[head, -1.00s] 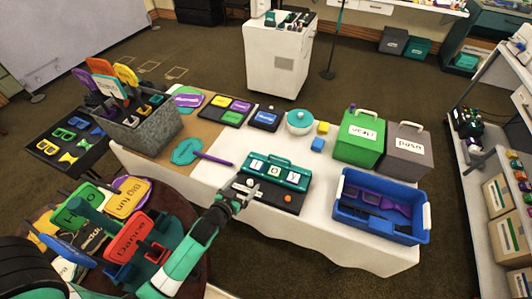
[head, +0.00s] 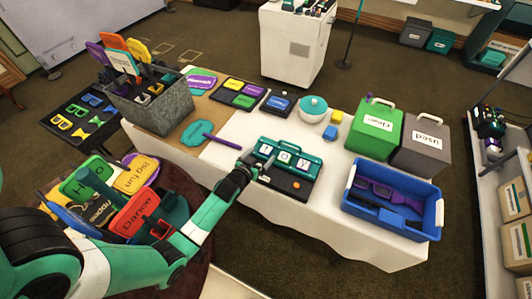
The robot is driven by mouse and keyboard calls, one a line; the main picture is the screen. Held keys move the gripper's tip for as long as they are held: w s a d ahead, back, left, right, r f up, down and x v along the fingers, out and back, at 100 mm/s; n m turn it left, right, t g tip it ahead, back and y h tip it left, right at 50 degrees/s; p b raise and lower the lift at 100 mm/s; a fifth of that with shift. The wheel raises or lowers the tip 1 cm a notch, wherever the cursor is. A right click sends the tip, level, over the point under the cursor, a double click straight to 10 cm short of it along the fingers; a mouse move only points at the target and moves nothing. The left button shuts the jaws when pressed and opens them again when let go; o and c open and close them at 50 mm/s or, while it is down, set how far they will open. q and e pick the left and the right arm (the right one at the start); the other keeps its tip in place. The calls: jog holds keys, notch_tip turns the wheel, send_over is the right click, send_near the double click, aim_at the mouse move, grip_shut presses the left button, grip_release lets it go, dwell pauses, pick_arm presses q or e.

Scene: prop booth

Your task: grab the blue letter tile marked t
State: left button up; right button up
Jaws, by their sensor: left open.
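A dark case with a teal lid (head: 292,143) lies open on the white table. A row of small pale letter tiles with dark blue marks stands in it: a left tile (head: 265,149) with a narrow mark, possibly the t, a middle tile (head: 284,156) reading O, and a right tile (head: 302,164) reading Y. My left gripper (head: 252,162) is at the case's left end, close beside the left tile. Its jaws are open; the fingertips are small and dark, and I cannot tell whether they touch the tile. My right gripper is out of view.
An orange knob (head: 296,184) sits on the case front. A blue bin (head: 437,214) stands right, green (head: 366,133) and grey (head: 418,150) boxes behind it. Yellow (head: 337,117) and blue (head: 329,132) blocks and a teal-lidded pot (head: 313,106) stand behind the case.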

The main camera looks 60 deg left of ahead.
aim_at(266, 151)
pick_arm(q)
jog(key=x, duration=0.2)
jog(key=shift+w+a+f+b, duration=0.15)
jog(key=shift+w+a+b, duration=0.05)
jog(key=shift+w+b, duration=0.1)
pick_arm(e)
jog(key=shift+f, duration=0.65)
pick_arm(q)
jog(key=shift+s, duration=0.1)
jog(key=shift+c, duration=0.3)
jog(key=c, duration=1.4)
jog(key=shift+o, duration=0.2)
